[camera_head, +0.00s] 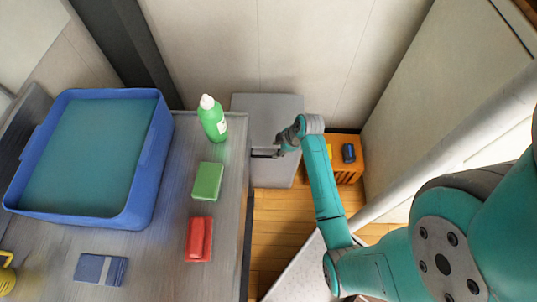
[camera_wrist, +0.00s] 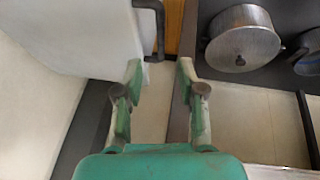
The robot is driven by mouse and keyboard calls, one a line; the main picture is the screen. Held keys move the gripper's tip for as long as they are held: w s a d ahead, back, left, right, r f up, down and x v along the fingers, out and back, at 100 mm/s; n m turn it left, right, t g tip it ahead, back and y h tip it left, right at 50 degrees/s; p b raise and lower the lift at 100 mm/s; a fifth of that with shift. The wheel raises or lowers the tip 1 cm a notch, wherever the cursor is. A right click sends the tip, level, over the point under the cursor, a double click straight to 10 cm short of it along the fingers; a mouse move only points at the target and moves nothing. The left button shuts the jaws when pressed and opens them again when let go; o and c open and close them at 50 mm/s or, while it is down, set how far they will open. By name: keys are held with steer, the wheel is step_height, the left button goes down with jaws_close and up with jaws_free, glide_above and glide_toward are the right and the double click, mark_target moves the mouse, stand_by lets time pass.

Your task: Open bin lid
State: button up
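A grey box-shaped bin (camera_head: 268,108) with a flat grey top stands on the floor just right of the table; the top looks closed. In the wrist view, a pale panel (camera_wrist: 75,35), probably the same bin, fills the upper left, with a dark bent handle (camera_wrist: 158,25) at its right edge. My gripper (camera_head: 279,148) is over the bin's right part in the head view. In the wrist view my gripper (camera_wrist: 157,68) is open, with nothing between its fingers. The handle is beyond the fingertips, apart from them. The gripper partly hides the bin in the head view.
The table holds a blue tub (camera_head: 142,190), green bottle (camera_head: 212,120), green sponge (camera_head: 207,181), red item (camera_head: 199,239) and blue cloth (camera_head: 101,269). An orange box (camera_head: 347,172) is right of my gripper. A metal pot (camera_wrist: 241,42) shows in the wrist view.

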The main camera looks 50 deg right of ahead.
mark_target(267, 156)
steer(key=x, duration=0.9)
steer(key=shift+a+f, duration=0.1)
jaws_close()
